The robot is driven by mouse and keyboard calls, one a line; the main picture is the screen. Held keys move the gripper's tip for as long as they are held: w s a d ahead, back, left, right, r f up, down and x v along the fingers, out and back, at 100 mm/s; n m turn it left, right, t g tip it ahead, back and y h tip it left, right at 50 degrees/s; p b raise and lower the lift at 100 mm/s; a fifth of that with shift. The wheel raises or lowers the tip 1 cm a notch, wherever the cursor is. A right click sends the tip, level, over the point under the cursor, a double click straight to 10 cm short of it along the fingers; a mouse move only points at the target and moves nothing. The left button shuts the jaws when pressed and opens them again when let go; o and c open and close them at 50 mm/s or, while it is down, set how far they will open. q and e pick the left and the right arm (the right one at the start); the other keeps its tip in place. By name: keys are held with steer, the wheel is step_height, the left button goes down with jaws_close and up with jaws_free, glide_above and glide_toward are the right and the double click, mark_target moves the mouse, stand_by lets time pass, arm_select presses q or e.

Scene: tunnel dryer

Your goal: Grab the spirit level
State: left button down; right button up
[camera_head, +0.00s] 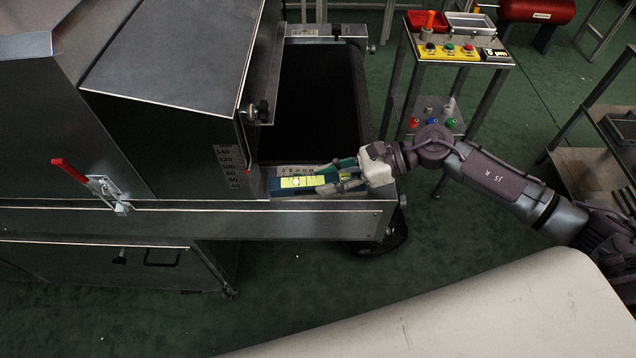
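The spirit level (303,182) shows as a yellow-green and blue block with a grey scale strip along its far side. It lies at the near side of the tunnel dryer's outlet, beside the black belt (318,105). My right gripper (328,178) reaches in from the right, and its fingers are at the right end of the level. The fingers seem to lie on either side of that end, but I cannot tell whether they press on it. My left gripper is not in view.
The metal dryer housing (165,75) rises close to the level's left end. A red-handled clamp (92,182) sits on the dryer's near side. A small stand (455,62) with a button panel is behind my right arm. A beige surface (480,315) fills the lower right.

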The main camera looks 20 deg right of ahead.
steer(key=shift+a, duration=0.1)
jaws_close()
steer(key=shift+r, duration=0.15)
